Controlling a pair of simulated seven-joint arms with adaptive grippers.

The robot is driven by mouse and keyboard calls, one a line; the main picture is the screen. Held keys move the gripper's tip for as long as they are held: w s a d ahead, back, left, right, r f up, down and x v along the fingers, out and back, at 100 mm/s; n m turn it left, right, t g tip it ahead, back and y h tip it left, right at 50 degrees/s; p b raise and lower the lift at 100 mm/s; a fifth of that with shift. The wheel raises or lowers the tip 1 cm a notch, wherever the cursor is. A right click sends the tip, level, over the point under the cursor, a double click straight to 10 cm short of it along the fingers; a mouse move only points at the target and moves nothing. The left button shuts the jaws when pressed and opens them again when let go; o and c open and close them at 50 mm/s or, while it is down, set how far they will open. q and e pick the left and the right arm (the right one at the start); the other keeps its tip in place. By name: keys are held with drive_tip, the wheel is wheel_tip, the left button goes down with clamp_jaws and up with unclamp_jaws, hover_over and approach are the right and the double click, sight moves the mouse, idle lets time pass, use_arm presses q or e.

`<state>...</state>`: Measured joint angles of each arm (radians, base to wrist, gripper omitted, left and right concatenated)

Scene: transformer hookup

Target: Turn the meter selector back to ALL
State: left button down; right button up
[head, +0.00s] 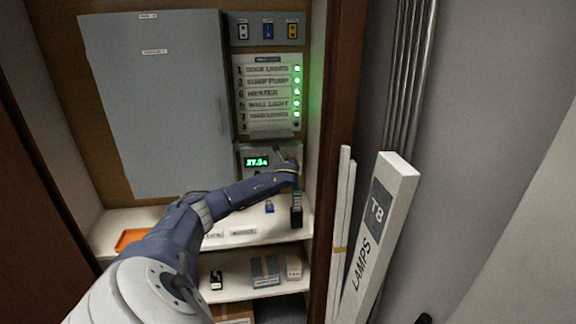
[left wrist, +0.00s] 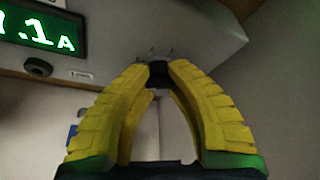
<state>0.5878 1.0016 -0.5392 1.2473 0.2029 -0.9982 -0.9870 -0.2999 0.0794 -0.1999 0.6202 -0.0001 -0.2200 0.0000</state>
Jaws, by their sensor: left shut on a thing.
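The meter (head: 257,150) is a grey box low on the back panel of the cabinet. Its lit green display (head: 257,162) seems to read 27.1 A; part of the display (left wrist: 40,25) also shows in the left wrist view. My left gripper (head: 281,158) is at the right side of the meter. In the left wrist view its yellow fingers (left wrist: 158,82) close on the knob from both sides. The gripper hides the selector in the head view, and its marks are too blurred to read.
A label panel (head: 268,90) with several green lights is above the meter. A big grey door panel (head: 160,100) is at left. A shelf (head: 180,215) with an orange tray (head: 131,239) and a blue padlock (head: 269,206) lies below. A tall LAMPS box (head: 375,235) stands at right.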

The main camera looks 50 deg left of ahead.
use_arm(q)
drive_tip(key=c, duration=1.1)
unclamp_jaws()
drive_tip(key=shift+f, duration=0.1)
drive_tip(key=shift+d, duration=0.1)
drive_tip(key=shift+v, duration=5.9)
